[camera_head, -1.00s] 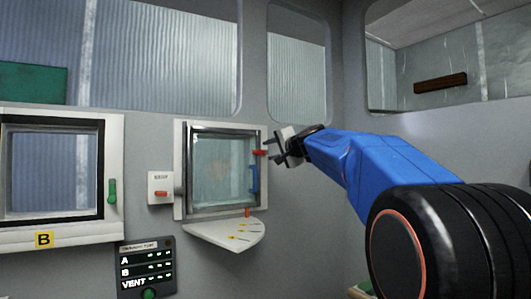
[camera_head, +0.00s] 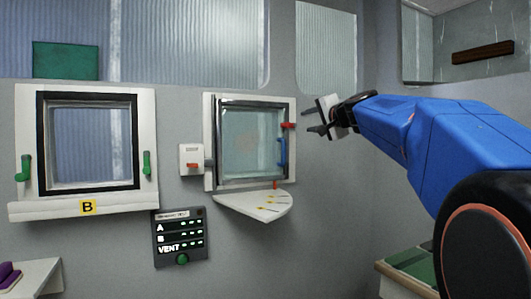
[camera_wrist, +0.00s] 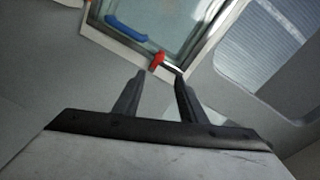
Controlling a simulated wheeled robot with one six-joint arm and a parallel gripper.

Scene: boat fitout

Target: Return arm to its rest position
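My gripper (camera_head: 311,118) is at the end of my blue arm, in front of the wall just right of the small framed window (camera_head: 247,145). In the wrist view its two dark fingers (camera_wrist: 160,85) stand apart with nothing between them. The small window has a red latch (camera_head: 288,125) near its upper right and a blue handle (camera_head: 282,151) on its right side. Both the red latch (camera_wrist: 157,59) and the blue handle (camera_wrist: 126,29) show beyond the fingertips in the wrist view. My gripper appears clear of them.
Window B (camera_head: 92,143) with green handles is at the left. A quarter-round shelf (camera_head: 256,206) juts out below the small window. A lit panel (camera_head: 179,238) hangs lower down. A bench with a green top (camera_head: 413,263) is at the lower right, below my arm.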

